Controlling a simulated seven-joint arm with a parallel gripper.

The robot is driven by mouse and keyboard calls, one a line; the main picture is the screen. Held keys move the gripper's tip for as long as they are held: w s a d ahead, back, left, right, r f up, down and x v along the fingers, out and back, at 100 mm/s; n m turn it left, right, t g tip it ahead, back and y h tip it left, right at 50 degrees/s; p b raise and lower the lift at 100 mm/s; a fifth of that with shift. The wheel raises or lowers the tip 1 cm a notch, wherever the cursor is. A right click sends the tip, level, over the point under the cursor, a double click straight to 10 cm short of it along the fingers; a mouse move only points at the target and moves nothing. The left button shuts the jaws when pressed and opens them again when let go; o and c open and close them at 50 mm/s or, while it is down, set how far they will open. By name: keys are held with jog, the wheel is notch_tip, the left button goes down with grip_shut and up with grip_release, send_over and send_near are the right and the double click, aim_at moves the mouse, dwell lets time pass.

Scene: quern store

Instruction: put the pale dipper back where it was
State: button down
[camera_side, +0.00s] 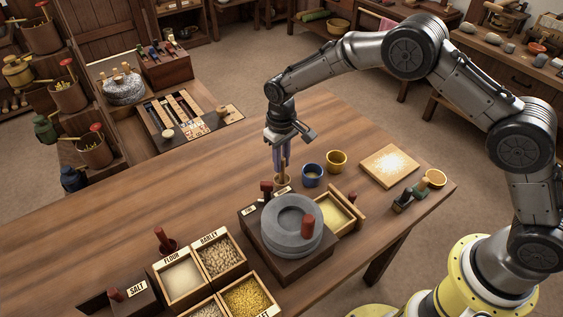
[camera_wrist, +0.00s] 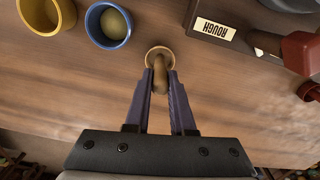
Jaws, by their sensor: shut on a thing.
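The pale dipper (camera_side: 282,181) is upright in my gripper (camera_side: 281,165), behind the quern and left of the blue cup (camera_side: 312,175). In the wrist view its round tan bowl (camera_wrist: 159,52) shows just past the fingertips, and its handle (camera_wrist: 160,80) runs between the purple fingers of my gripper (camera_wrist: 160,72). The gripper is shut on the handle. The bowl is low over the table or touching it; I cannot tell which. The blue cup (camera_wrist: 108,25) holds something pale yellow. The yellow cup (camera_side: 336,160) stands beside it.
The grey quern (camera_side: 292,225) sits on a dark base with a "ROUGH" label (camera_wrist: 213,28) and an open drawer (camera_side: 338,212). Bins of flour (camera_side: 182,277) and barley (camera_side: 219,258) stand front left. A pale board (camera_side: 389,165) lies to the right. The table's left stretch is clear.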

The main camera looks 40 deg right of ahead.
jog(key=shift+f, duration=0.35)
jog(key=shift+f, duration=0.15)
jog(key=c, duration=0.8)
grip_release()
jog(key=shift+o, duration=0.2)
notch_tip(320, 180, up, 12)
jog(key=shift+r, duration=0.2)
jog(key=shift+r, duration=0.1)
